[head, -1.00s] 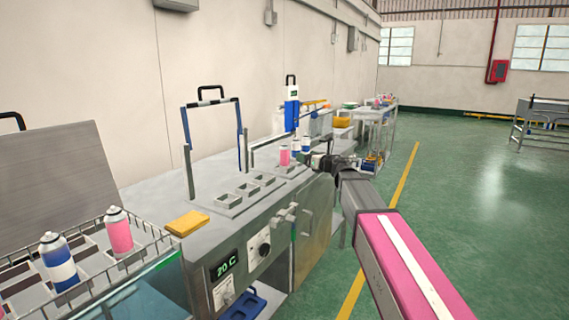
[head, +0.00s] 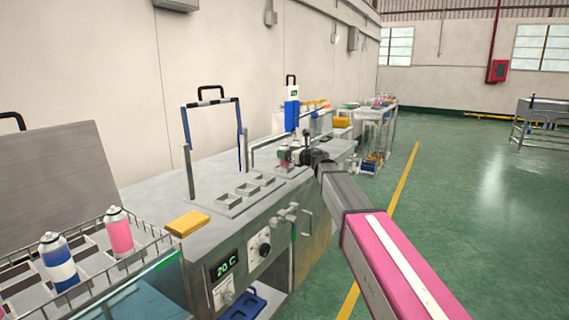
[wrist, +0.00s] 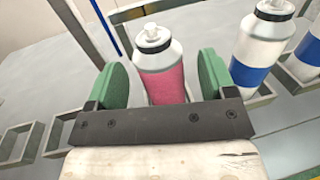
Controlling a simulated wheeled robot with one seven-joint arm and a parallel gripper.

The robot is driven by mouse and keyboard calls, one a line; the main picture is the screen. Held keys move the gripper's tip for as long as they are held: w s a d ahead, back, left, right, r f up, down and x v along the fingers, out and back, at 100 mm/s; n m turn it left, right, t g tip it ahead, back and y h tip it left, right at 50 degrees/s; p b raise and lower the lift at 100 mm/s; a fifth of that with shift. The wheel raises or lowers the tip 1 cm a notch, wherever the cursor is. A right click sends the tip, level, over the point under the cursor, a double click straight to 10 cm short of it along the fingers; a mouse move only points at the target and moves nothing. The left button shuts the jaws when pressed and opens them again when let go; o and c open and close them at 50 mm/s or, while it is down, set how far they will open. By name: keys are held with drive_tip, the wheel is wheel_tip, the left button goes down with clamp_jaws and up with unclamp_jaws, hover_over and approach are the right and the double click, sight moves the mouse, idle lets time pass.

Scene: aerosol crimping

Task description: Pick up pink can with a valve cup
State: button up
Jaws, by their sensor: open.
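The pink can with a white valve cup on top (wrist: 160,70) stands upright in the wrist view, between the two green finger pads of my gripper (wrist: 163,82). The jaws are open, with a visible gap between the can and at least the left pad. In the head view my gripper (head: 300,157) is at the far end of the bench, and the pink can (head: 284,154) shows only in part beside it.
Blue-and-white cans (wrist: 264,42) stand just right of the pink can. Empty square holders (head: 247,188) line the steel bench. A wire basket at the left holds another pink can (head: 118,232) and a blue-and-white can (head: 58,260). A yellow block (head: 187,223) lies nearby.

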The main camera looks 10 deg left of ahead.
drive_tip(key=shift+x, duration=1.05)
drive_tip(key=c, duration=1.2)
drive_tip(key=shift+r, duration=0.15)
